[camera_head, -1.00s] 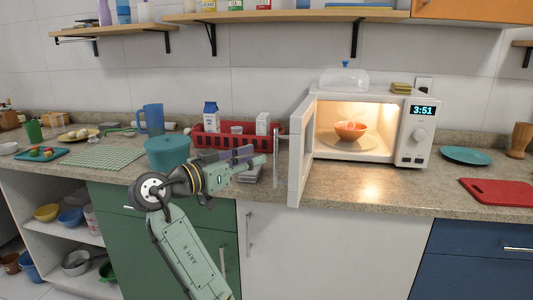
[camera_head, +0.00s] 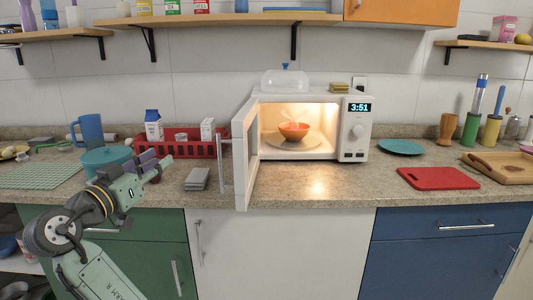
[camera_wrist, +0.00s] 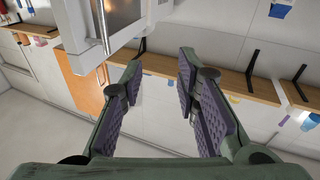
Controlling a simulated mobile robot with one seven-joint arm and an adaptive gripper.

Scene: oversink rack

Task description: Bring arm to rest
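My gripper (camera_head: 155,165) is at the left of the head view, in front of the counter by the teal pot and the red basket. In the wrist view my gripper (camera_wrist: 160,90) shows two purple-padded fingers spread apart with nothing between them. My arm is bent, with its lower link at the bottom left of the head view. The microwave (camera_head: 354,150) stands lit with its door (camera_head: 243,155) swung open toward me. A steaming orange bowl (camera_head: 294,132) sits on the plate inside it.
A teal pot (camera_head: 106,161) is close behind my gripper. A red basket (camera_head: 190,149) holds cartons. A grey block (camera_head: 197,179) lies between my gripper and the microwave door. A red board (camera_head: 438,178) and teal plate (camera_head: 401,147) lie to the right. The counter before the microwave is clear.

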